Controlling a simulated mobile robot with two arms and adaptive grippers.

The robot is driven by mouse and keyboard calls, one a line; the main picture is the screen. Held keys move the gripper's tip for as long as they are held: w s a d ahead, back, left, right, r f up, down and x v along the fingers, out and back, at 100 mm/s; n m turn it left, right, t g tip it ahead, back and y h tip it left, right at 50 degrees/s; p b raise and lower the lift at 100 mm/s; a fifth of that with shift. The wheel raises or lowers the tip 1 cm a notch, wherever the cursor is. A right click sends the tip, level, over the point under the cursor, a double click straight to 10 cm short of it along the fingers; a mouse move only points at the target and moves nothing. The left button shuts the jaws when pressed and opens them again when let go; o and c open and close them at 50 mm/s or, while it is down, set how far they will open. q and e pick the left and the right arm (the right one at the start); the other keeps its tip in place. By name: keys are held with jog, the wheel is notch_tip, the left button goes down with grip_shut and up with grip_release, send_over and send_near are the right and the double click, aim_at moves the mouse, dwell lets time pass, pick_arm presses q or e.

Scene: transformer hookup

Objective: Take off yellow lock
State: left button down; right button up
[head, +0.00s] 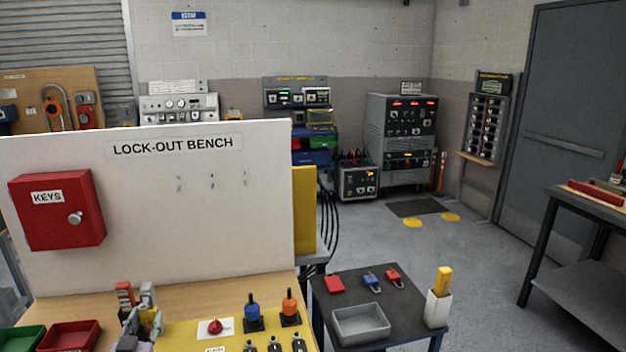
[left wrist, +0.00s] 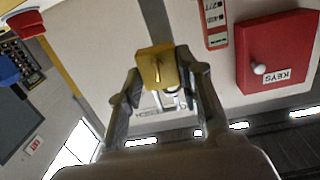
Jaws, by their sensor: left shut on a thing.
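The yellow lock (left wrist: 155,68) shows in the left wrist view between the two fingertips of my left gripper (left wrist: 163,80), which is shut on it. A slot-like mark shows on its face. In the head view my left gripper (head: 146,322) is low at the left of centre, over the wooden bench (head: 205,292). A red and white tag (left wrist: 216,22) is close beside the lock in the wrist view; a red piece (head: 125,294) stands by the gripper in the head view. My right gripper is not in view.
A white panel (head: 200,220) with a red key box (head: 57,209) rises behind the bench. A side table (head: 328,312) holds a grey tray (head: 361,325).

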pick_arm(q)
jog(key=shift+w+d, duration=0.1)
jog(key=shift+d, duration=0.05)
jog(key=shift+w+d, duration=0.15)
jog(key=shift+d, duration=0.8)
jog(key=shift+w+d, duration=0.15)
jog(key=shift+d, duration=0.75)
jog(key=p+v, duration=0.2)
jog(key=v, duration=0.3)
jog(key=shift+f, duration=0.1)
